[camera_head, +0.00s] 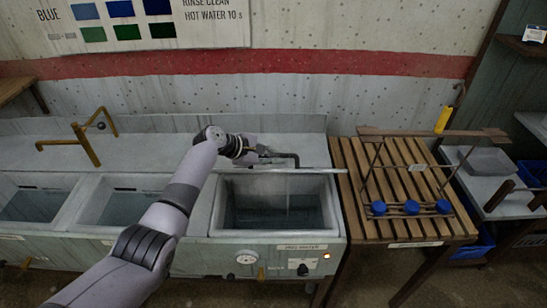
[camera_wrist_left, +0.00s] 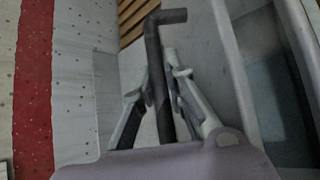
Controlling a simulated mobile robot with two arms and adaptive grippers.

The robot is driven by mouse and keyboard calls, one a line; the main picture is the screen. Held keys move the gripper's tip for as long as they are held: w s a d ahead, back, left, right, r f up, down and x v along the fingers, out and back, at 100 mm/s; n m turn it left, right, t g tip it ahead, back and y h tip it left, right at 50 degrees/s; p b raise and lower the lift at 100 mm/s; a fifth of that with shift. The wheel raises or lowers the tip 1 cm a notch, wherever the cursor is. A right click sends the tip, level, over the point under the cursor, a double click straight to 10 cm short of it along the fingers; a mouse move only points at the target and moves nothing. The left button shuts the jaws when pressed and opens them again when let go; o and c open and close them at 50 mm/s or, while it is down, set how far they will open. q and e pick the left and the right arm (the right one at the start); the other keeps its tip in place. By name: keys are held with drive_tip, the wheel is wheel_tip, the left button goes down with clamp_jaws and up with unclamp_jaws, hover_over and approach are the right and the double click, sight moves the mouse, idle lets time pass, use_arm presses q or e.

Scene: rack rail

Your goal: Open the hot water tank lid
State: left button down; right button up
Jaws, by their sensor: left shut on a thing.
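The hot water tank (camera_head: 217,215) is the rightmost basin in the grey counter. Its opening is uncovered and the dark inside shows. A thin pale edge (camera_head: 295,171) runs along the back of the opening; it looks like the lid seen nearly edge-on, raised. A dark bent handle (camera_head: 283,156) shows just behind that edge. My left gripper (camera_head: 254,154) is at the handle, behind the opening. In the left wrist view, the fingers of my left gripper (camera_wrist_left: 163,95) are shut around the dark handle bar (camera_wrist_left: 155,50). My right gripper is out of view.
Two open basins (camera_head: 32,203) (camera_head: 122,205) lie left of the tank, with a brass tap (camera_head: 85,145) behind. A slatted wooden table (camera_head: 357,190) stands right of the tank, bearing a rack with blue knobs (camera_head: 411,207). A wall with a red stripe (camera_head: 290,62) is behind.

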use_arm(q)
drive_tip(key=c, duration=1.9)
unclamp_jaws()
drive_tip(key=v, duration=1.2)
